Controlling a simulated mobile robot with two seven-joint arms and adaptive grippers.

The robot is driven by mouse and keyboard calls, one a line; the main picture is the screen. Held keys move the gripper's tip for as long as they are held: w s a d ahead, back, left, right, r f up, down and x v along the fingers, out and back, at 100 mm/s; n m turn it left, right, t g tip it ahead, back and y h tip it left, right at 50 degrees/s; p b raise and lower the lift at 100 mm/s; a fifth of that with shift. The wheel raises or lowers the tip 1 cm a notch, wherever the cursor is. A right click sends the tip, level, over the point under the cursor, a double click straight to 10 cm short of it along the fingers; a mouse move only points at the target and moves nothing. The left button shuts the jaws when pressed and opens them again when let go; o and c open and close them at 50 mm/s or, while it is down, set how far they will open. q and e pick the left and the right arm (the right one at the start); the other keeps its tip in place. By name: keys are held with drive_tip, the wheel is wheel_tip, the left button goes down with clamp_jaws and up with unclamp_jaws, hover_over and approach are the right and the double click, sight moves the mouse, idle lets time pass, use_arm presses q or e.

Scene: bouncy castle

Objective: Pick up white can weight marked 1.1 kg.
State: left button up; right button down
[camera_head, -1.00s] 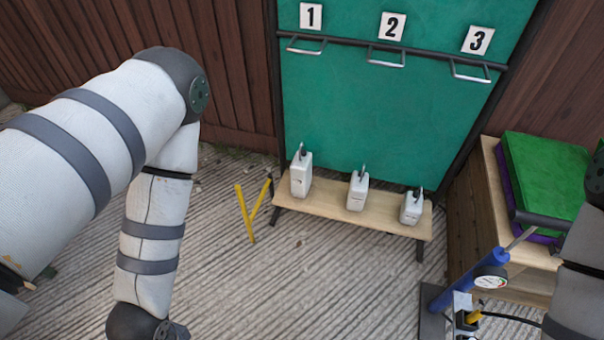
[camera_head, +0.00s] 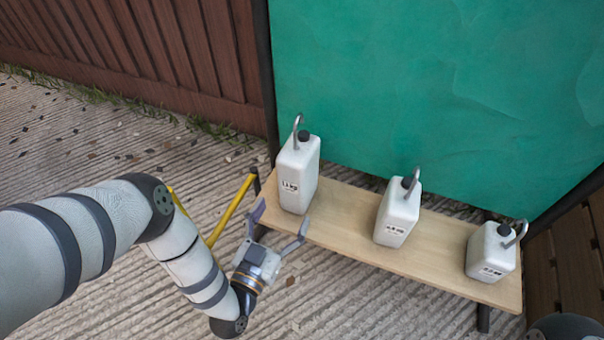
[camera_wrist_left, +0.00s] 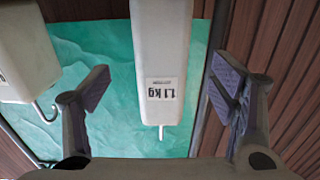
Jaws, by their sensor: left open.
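The white can weight marked 1.1 kg (camera_head: 298,178) stands upright at the left end of the wooden bench, with a dark cap and a metal hook on top. My left gripper (camera_head: 278,228) is open and empty, in front of the bench just below and left of this can. In the left wrist view the 1.1 kg can (camera_wrist_left: 162,55) appears upside down, between the open fingers (camera_wrist_left: 165,92) and apart from them. My right gripper does not show; only a dark bit of what may be my right arm is at the bottom right.
Two more white cans stand on the bench (camera_head: 345,228), a middle one (camera_head: 397,212) and a right one (camera_head: 491,252). A green board (camera_head: 420,90) rises behind. Yellow bars (camera_head: 232,208) stand left of the bench, close to my left arm. The ground in front is clear.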

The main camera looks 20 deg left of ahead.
sight(290, 198)
use_arm(q)
drive_tip(key=w+b, duration=0.2)
drive_tip(key=w, duration=0.6)
drive_tip(key=shift+f+b, duration=0.2)
drive_tip(key=shift+b, duration=0.2)
clamp_jaws()
drive_tip(key=shift+w+r, duration=0.1)
drive_tip(key=shift+r, duration=0.05)
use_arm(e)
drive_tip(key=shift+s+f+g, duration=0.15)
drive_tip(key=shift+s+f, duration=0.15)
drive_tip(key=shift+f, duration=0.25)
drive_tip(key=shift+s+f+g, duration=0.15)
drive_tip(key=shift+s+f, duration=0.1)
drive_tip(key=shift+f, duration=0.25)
